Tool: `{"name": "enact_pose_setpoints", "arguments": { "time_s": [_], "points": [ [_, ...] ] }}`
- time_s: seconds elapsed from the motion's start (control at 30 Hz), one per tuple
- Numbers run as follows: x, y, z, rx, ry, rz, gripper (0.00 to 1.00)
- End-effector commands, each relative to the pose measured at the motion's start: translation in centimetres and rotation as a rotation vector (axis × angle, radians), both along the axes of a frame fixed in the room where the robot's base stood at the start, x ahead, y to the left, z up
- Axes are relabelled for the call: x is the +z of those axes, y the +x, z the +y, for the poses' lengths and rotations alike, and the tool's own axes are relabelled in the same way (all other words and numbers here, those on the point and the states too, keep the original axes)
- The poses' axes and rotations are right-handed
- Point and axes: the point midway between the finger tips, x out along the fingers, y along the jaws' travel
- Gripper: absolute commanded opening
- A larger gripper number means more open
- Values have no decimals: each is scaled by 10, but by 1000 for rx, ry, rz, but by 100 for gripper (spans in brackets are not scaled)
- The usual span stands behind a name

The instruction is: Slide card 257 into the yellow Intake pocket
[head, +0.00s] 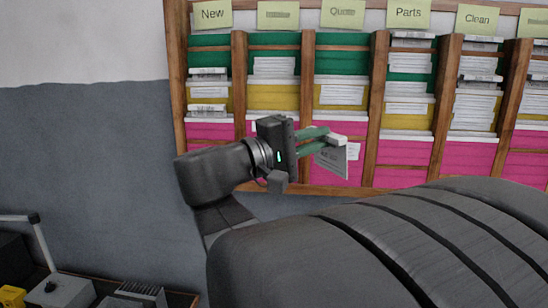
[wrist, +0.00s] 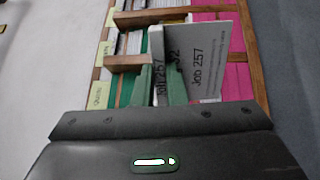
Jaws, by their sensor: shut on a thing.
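My gripper (head: 325,138) is shut on card 257 (head: 331,161), a pale grey card. In the wrist view my gripper's green fingers (wrist: 160,92) hold card 257 (wrist: 212,68), with "Job 257" readable on its face and spine. In the head view the card is in front of the pink pockets under the "Quote" label, apart from the pocket row above. The label reading Intake is not legible; the second label from the left (head: 278,14) is too blurred to read. Under it is a yellow pocket (head: 262,101), up and left of the card.
A wooden rack (head: 239,80) holds columns of green, yellow and pink pockets, many with white cards. Readable labels are New (head: 211,13), Quote (head: 343,12), Parts (head: 409,12) and Clean (head: 477,19). Wooden dividers separate the columns. Equipment (head: 62,290) sits at the lower left.

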Motion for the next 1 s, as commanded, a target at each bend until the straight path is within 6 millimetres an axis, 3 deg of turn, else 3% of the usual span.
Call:
{"name": "enact_pose_setpoints", "arguments": {
  "time_s": [0.03,0.1,0.3,1.0],
  "points": [
    [-27,11,4,7,-8,16,0],
    [-56,23,9,19,-7,14,0],
    [-124,50,19,44,-6,11,0],
    [-303,122,47,114,-2,5,0]
  ]
}}
